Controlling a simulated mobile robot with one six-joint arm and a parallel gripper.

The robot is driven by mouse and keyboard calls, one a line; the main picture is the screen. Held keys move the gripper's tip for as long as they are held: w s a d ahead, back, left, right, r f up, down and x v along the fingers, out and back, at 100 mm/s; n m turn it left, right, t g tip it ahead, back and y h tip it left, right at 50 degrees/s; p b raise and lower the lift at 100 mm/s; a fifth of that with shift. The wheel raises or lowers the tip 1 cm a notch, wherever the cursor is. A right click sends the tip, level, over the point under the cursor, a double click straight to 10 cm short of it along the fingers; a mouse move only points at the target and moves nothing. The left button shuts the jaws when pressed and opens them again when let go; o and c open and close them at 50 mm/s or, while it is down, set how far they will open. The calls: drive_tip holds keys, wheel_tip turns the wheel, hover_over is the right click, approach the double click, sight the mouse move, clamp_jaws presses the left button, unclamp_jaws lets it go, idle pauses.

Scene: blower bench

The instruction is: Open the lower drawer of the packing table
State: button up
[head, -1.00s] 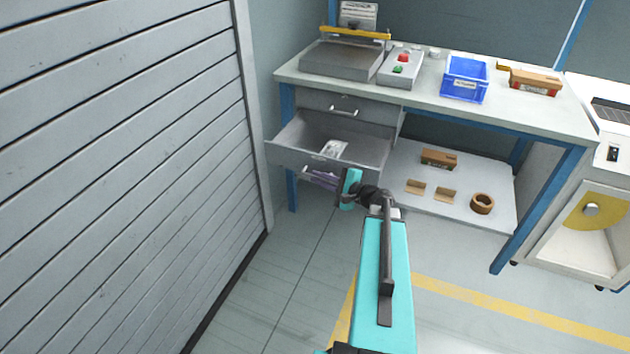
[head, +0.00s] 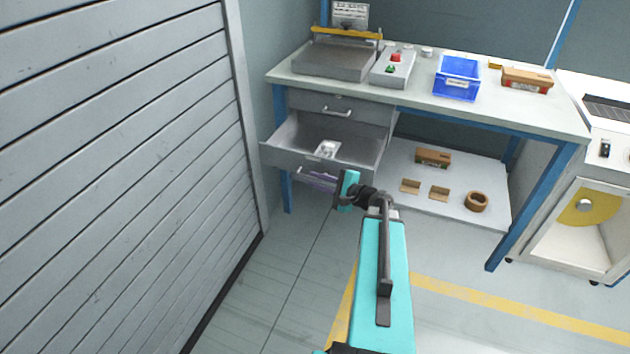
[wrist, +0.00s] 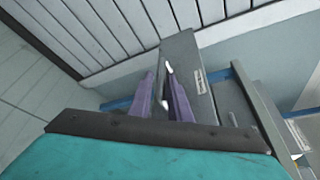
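The packing table's (head: 430,112) lower drawer (head: 352,163) is pulled well out, with its inside in view. The upper drawer (head: 310,101) is closed. My gripper (head: 320,180) is at the front of the lower drawer. In the wrist view, its two purple fingers (wrist: 165,95) stand apart on either side of the lower drawer's handle (wrist: 168,70). A gap shows between them, and part of the handle is hidden. The grey drawer front (wrist: 185,52) fills the middle of that view.
A small pale item (head: 327,149) lies in the open drawer. A blue bin (head: 458,80) and a sealer (head: 338,60) stand on the tabletop. Cartons and a tape roll (head: 476,201) are on the low shelf. A slatted shutter (head: 120,150) rises at left. Floor in front is clear.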

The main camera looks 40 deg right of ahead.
drive_tip(key=p+v, duration=0.4)
drive_tip(key=v, duration=0.8)
drive_tip(key=shift+s, duration=0.35)
